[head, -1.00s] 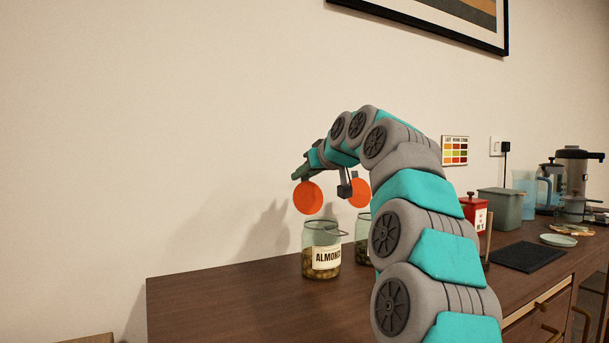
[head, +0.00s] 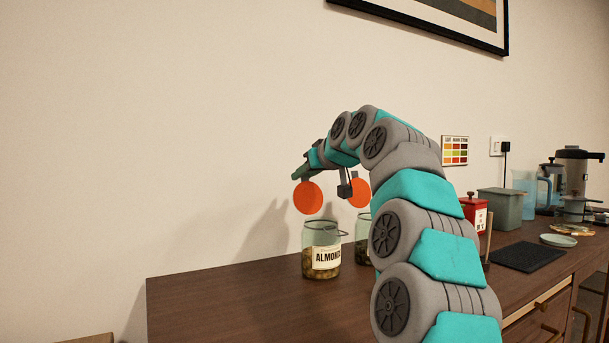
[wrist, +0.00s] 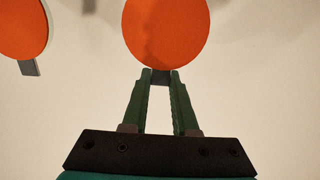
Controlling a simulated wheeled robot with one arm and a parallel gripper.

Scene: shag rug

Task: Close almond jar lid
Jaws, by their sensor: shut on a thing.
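The almond jar (head: 321,256) is clear glass with a wire handle and an "ALMONDS" label, upright near the left end of the wooden counter. An orange round lid (head: 307,198) stands roughly on edge just above its mouth, so the jar is open. My gripper (head: 299,175) is above that lid at its upper edge. In the wrist view my gripper (wrist: 160,73) has its green fingers shut on the small grey tab of an orange lid (wrist: 165,28). Whether the lid touches the jar rim is unclear.
A second jar (head: 362,250) stands close on the right, partly behind my arm, with another raised orange lid (head: 360,193) above it. A red canister (head: 475,212), grey bin (head: 499,208) and black mat (head: 527,256) are further right. The counter's left end (head: 215,300) is clear.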

